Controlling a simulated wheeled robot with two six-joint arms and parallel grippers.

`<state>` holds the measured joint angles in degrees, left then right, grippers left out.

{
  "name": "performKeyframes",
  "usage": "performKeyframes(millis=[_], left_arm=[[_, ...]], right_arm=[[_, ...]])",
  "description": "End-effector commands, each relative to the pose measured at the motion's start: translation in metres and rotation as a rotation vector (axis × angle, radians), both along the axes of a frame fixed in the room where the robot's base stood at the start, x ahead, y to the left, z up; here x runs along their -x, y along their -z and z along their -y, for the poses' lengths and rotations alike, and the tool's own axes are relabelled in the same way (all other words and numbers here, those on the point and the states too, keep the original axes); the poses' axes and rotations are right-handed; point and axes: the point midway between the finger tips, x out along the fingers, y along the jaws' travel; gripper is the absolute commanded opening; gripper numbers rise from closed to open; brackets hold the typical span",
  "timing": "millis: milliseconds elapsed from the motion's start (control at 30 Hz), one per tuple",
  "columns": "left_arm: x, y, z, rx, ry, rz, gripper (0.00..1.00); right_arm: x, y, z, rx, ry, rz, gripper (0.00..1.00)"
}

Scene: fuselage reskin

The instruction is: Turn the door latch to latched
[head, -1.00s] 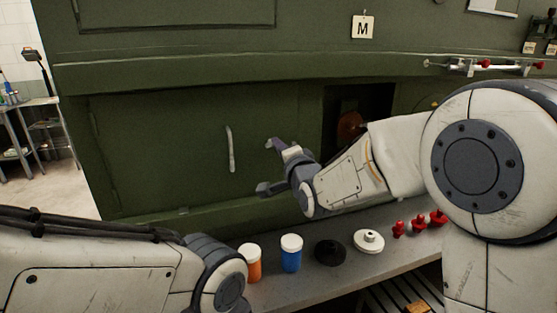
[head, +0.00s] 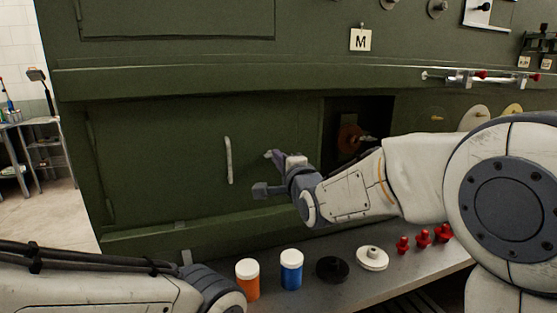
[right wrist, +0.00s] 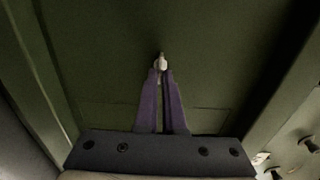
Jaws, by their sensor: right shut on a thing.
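My right gripper (head: 269,154) is at the green door (head: 185,145), to the right of its pale vertical handle (head: 229,160). In the right wrist view its two purple fingers (right wrist: 161,72) are close together, shut on a small pale piece (right wrist: 161,62) on the green panel. This piece looks like the door latch. In the head view the gripper hides it, so I cannot read its angle there. My left gripper is out of view; only part of the left arm shows at the lower left.
Below the door a grey bench holds an orange jar (head: 247,280), a blue jar (head: 291,270), a black disc (head: 332,269), a white disc (head: 372,258) and red pieces (head: 424,238). A dark opening (head: 373,111) lies right of the door. An M sign (head: 360,39) is above.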

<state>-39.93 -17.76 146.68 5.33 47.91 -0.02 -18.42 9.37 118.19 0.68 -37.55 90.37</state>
Motion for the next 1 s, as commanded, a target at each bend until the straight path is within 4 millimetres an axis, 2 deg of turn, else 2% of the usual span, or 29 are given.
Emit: performKeyframes(millis=[67,100,133,167,567,667,1000], left_arm=[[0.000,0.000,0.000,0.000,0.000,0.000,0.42],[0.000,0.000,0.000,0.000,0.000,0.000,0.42],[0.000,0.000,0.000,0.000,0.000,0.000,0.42],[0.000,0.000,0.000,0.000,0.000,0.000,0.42],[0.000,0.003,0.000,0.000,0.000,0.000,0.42],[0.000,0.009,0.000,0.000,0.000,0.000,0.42],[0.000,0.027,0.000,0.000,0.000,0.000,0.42]], right_arm=[[0.000,0.001,0.001,-0.003,0.002,-0.002,0.00],[0.000,0.001,0.001,-0.003,0.002,-0.002,0.18],[0.000,0.001,0.001,-0.002,0.002,-0.002,0.29],[0.000,0.001,0.001,-0.002,0.002,-0.002,0.36],[0.005,0.001,0.002,0.000,0.000,0.001,0.36],[0.018,0.001,0.006,-0.001,0.000,0.002,0.36],[0.079,0.002,0.026,-0.001,0.001,0.002,0.36]])
